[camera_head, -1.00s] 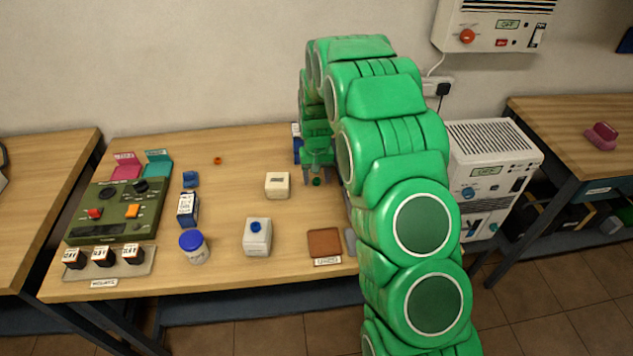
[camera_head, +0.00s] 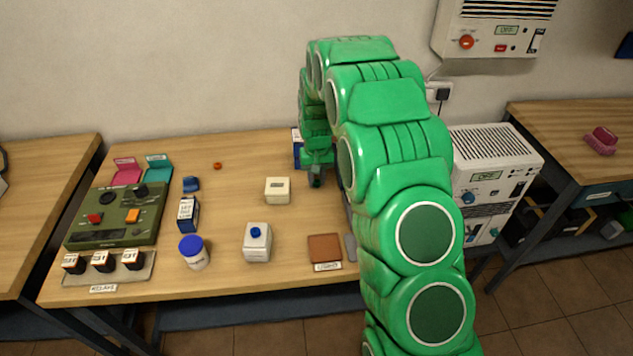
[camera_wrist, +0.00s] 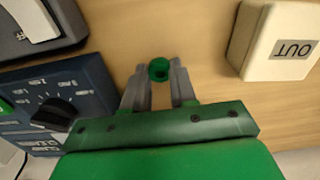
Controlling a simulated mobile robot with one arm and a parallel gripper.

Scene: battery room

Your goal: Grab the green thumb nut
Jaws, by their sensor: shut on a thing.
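The green thumb nut (camera_wrist: 159,70) is a small green ring with a dark hole, seen in the wrist view between my fingertips. My gripper (camera_wrist: 160,80) is shut on it, with one grey finger on each side, close above the wooden table. In the head view my gripper (camera_head: 316,182) points down at the table, right of the cream box, and the nut is hidden there by the fingers.
A cream box marked OUT (camera_wrist: 275,40) stands to the right in the wrist view. A blue device with a black knob (camera_wrist: 52,113) is close on the left. A brown pad (camera_head: 324,247) lies at the table's front. Bare wood surrounds the nut.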

